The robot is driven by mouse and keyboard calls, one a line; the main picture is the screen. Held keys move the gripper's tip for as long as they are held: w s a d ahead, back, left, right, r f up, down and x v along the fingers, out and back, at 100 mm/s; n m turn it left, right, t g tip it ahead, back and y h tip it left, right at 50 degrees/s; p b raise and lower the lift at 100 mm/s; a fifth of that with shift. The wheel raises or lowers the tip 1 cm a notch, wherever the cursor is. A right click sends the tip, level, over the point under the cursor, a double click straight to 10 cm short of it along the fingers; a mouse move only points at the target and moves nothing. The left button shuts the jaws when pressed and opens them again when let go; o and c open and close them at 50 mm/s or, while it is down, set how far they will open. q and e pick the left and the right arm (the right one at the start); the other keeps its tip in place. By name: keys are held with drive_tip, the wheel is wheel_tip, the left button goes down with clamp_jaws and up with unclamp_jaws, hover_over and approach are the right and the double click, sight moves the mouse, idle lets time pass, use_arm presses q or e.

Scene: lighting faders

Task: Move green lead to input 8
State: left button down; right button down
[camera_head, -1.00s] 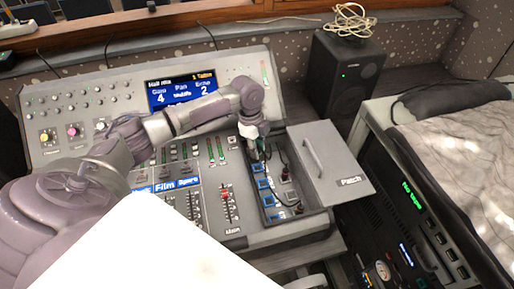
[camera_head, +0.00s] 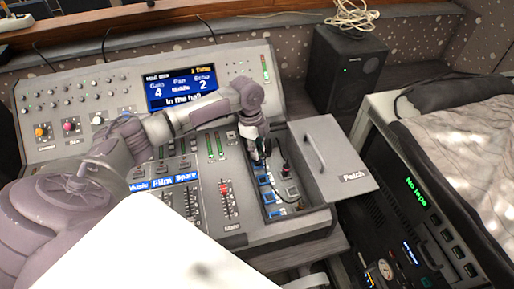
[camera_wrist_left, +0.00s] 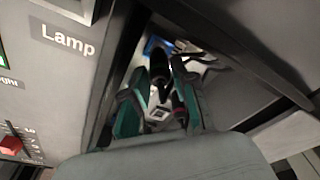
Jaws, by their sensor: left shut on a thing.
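The patch bay (camera_head: 313,219) is an open recess at the right end of the mixing desk, with blue-labelled sockets along its left side. My left gripper (camera_head: 260,158) points down into its upper part. In the left wrist view the left gripper (camera_wrist_left: 160,100) has its green-edged fingers closed around a dark plug (camera_wrist_left: 159,66). The lead's colour is not clear, and whether the plug sits in a socket is hidden. Another plug (camera_head: 285,166) stands to the right of the gripper, with a dark lead curving through the bay. Input numbers are unreadable. My right gripper is out of view.
The lid marked Patch (camera_head: 340,155) is open to the right of the bay. A red fader (camera_head: 225,188) is left of the bay. The desk screen (camera_head: 181,88) is lit. A black speaker (camera_head: 345,70) stands behind, and a rack (camera_head: 405,215) is at right.

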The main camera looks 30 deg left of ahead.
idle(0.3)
use_arm(q)
drive_tip(key=shift+f, duration=0.1)
idle(0.4)
drive_tip(key=shift+p, duration=0.55)
drive_tip(key=shift+f, duration=0.15)
idle(0.6)
drive_tip(key=shift+f+p, duration=0.6)
drive_tip(key=shift+p, duration=0.2)
idle(2.1)
drive_tip(key=shift+s+f, duration=0.15)
drive_tip(key=shift+f, duration=0.1)
idle(0.5)
drive_tip(key=c, duration=0.8)
unclamp_jaws()
drive_tip(key=shift+c, duration=0.2)
drive_tip(key=shift+r, duration=0.1)
